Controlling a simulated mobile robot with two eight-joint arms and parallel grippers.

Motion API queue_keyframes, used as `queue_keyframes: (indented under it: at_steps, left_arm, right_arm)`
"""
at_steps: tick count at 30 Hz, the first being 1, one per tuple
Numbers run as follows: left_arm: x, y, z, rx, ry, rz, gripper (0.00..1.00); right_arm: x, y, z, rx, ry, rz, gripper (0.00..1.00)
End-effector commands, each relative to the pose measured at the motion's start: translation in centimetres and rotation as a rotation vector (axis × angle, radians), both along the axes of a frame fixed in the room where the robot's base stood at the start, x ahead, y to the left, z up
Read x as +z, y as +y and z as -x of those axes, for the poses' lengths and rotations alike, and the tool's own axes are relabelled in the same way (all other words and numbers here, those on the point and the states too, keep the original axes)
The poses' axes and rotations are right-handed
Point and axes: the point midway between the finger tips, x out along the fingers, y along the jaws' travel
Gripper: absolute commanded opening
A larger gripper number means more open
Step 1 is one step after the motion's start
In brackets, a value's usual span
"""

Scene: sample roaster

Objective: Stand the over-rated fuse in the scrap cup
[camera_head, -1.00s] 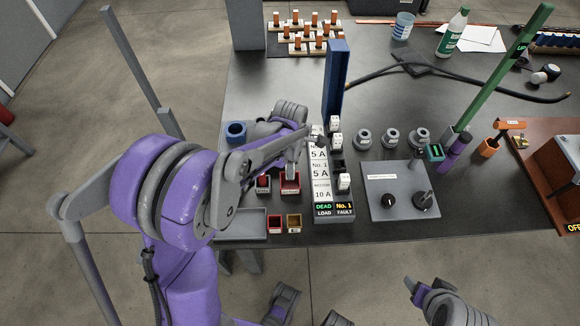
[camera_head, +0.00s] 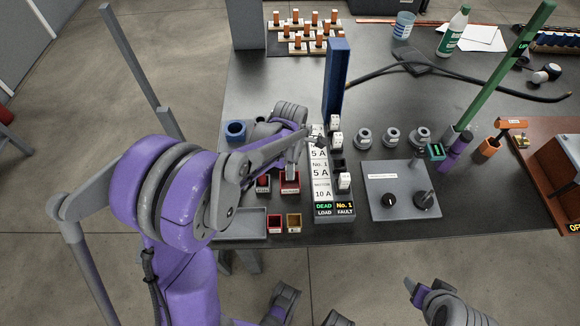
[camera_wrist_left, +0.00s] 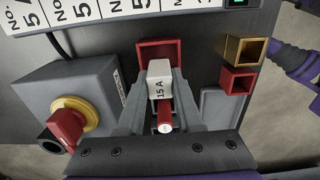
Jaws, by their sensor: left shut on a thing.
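My left gripper (camera_wrist_left: 160,112) is shut on a white fuse marked 15 A (camera_wrist_left: 160,82) with a red part toward the camera. In the left wrist view a red square cup (camera_wrist_left: 146,48) lies just beyond the fuse, and the fuse overlaps its opening. I cannot tell whether the fuse is inside it or above it. In the head view my left gripper (camera_head: 291,166) is over the red cup (camera_head: 291,187), left of the fuse board (camera_head: 320,182); the arm hides the fuse. No label naming the scrap cup is readable. My right gripper (camera_head: 412,288) is low at the front, apart from the table.
A smaller red cup (camera_head: 275,224) and a yellow cup (camera_head: 294,223) stand at the front edge beside a grey tray (camera_head: 252,223). A tall blue post (camera_head: 335,75) rises behind the board. A grey switch panel (camera_head: 391,178) lies to the right.

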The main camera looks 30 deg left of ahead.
Motion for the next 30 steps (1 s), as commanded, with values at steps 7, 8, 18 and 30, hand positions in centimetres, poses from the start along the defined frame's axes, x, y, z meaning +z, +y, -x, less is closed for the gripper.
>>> queue_keyframes:
  at_steps: [7,8,18,30]
  left_arm:
    - [-0.9,0.0,0.0,0.000,0.000,0.000,0.00]
    - [-1.0,0.0,0.0,0.000,0.000,0.000,0.00]
    - [-2.0,0.0,0.0,0.000,0.000,0.000,0.00]
    - [-3.2,0.0,0.0,0.000,0.000,0.000,0.00]
  right_arm:
    - [-0.7,0.0,0.1,0.000,0.002,0.000,0.62]
    - [-0.8,0.0,0.1,0.000,0.002,0.000,0.62]
    - [-1.6,0.0,0.1,0.000,0.005,0.000,0.62]
    - [-2.6,0.0,0.2,0.000,0.008,0.000,0.62]
